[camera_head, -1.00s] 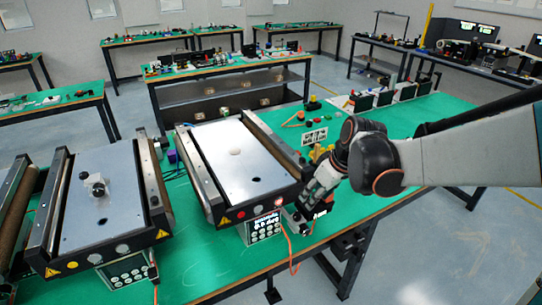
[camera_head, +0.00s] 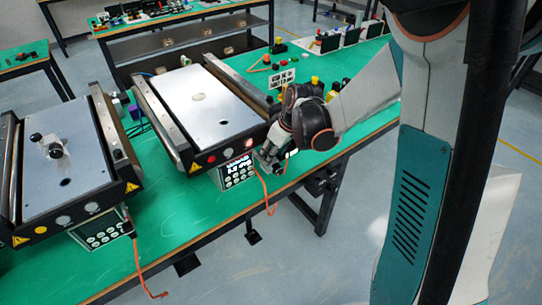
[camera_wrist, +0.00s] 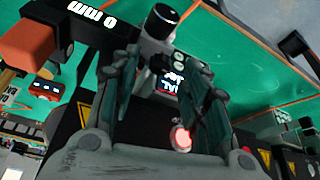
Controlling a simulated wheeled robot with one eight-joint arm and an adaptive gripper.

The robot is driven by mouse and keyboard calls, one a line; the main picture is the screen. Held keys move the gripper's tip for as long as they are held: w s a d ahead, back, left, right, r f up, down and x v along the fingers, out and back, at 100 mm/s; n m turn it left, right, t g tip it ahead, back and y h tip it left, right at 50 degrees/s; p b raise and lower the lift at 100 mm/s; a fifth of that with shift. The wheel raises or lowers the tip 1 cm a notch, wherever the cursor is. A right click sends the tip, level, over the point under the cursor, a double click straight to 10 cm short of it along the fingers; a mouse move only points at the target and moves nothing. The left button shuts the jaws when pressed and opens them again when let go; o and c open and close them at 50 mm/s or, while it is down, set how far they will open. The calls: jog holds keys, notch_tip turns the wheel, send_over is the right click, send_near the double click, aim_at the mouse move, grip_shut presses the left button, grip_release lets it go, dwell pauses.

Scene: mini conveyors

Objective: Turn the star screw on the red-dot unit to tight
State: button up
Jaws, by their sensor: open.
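The red-dot unit is the right mini conveyor (camera_head: 215,100), with a red dot (camera_head: 210,159) and a lit red button on its front face. My gripper (camera_head: 268,158) is at that unit's front right corner, beside its control box. In the wrist view my gripper (camera_wrist: 162,75) has its two fingers apart, with nothing clearly held between them. A black-ended silvery part (camera_wrist: 160,22) shows just beyond the fingertips; I cannot tell whether it is the star screw. The lit button (camera_wrist: 181,138) shows between the fingers. No star screw can be made out for certain.
A yellow-dot conveyor (camera_head: 65,180) stands left, with a black-knobbed part (camera_head: 50,147) on its plate. A control box (camera_head: 236,172) with a lit screen sits under the red-dot unit's front. An orange cable (camera_head: 270,200) hangs off the table's front edge, near my gripper.

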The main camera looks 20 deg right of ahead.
jog(key=shift+w+a+f, duration=0.1)
jog(key=shift+w+f, duration=0.15)
jog(key=shift+f, duration=0.4)
grip_shut()
